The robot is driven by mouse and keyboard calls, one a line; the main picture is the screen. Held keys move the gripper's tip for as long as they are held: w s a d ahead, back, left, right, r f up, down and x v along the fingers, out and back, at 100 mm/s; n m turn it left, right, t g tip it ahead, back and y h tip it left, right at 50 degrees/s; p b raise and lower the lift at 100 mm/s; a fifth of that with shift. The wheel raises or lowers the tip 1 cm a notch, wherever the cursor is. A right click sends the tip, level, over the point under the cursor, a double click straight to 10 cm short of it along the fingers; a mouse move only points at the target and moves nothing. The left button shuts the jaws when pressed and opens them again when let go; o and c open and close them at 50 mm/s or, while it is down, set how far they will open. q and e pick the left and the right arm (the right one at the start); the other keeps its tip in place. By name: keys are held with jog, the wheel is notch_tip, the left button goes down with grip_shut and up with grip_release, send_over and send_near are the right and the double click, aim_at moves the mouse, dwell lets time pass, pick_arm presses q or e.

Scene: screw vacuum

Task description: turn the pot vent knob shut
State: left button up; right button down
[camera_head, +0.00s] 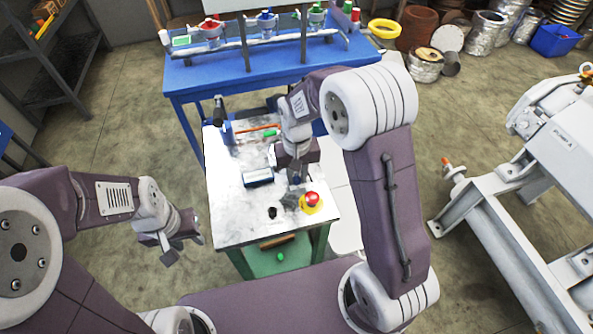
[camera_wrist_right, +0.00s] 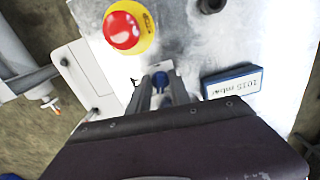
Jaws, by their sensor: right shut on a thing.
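A blue knob (camera_wrist_right: 161,82) shows between the two fingers of my right gripper (camera_wrist_right: 161,90) in the right wrist view. The fingers are shut on it and hide much of it. In the head view my right gripper (camera_head: 297,178) points down at the worktop (camera_head: 234,228), just behind the red button; the knob is hard to make out there. My left gripper (camera_head: 186,247) is empty, with its fingers apart, off the table to the left.
A red button on a yellow base (camera_head: 312,200) stands close to my right gripper. A small black part (camera_head: 272,212) is near the front edge. A blue-framed mbar display (camera_head: 258,177) lies left of the gripper. A blue bench (camera_head: 190,80) stands behind. A white machine frame (camera_head: 500,200) is at right.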

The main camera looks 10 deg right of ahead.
aim_at(297, 177)
jog(key=shift+n+p, duration=1.1)
jog(key=shift+n, duration=0.7)
jog(key=c, duration=1.2)
grip_release()
notch_tip(297, 177, up, 9)
jog(key=shift+r+p, duration=0.1)
jog(key=shift+p, duration=0.65)
